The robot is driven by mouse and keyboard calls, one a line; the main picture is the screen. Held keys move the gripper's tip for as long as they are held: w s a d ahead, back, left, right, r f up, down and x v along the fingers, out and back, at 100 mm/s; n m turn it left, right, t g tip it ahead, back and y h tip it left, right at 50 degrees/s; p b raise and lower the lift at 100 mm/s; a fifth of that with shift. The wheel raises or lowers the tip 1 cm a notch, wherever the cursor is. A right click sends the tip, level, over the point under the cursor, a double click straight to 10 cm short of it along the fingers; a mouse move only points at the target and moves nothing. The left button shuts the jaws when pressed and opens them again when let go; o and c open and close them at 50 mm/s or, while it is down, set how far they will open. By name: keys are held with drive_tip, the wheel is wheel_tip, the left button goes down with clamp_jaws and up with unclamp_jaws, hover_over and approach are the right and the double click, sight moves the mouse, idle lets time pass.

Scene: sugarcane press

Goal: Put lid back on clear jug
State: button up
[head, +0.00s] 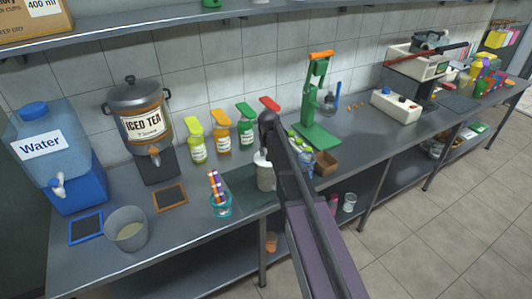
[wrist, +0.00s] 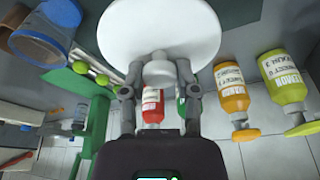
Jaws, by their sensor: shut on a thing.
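The white round lid (wrist: 160,25) fills the top middle of the wrist view, with its knob (wrist: 160,72) between my fingers. My gripper (wrist: 160,80) is shut on that knob. In the head view, my arm partly covers the spot, and a pale lid edge (head: 262,157) shows beside it. The clear jug (head: 265,178) stands upright on a dark mat on the counter, directly below the lid there. I cannot tell whether the lid touches the jug's rim. The jug is not visible in the wrist view, where the lid blocks the view.
A cup of colourful straws (head: 220,205) stands left of the jug. Syrup bottles, including an orange one (head: 221,138), line the wall behind. The green press (head: 318,110) and a brown box (head: 325,163) are to the right. Bare counter (head: 180,225) lies at front left.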

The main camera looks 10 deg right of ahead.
idle(0.3)
drive_tip(key=o, duration=1.1)
drive_tip(key=shift+c, duration=0.2)
drive_tip(key=shift+o, duration=1.4)
drive_tip(key=shift+r+p, duration=3.5)
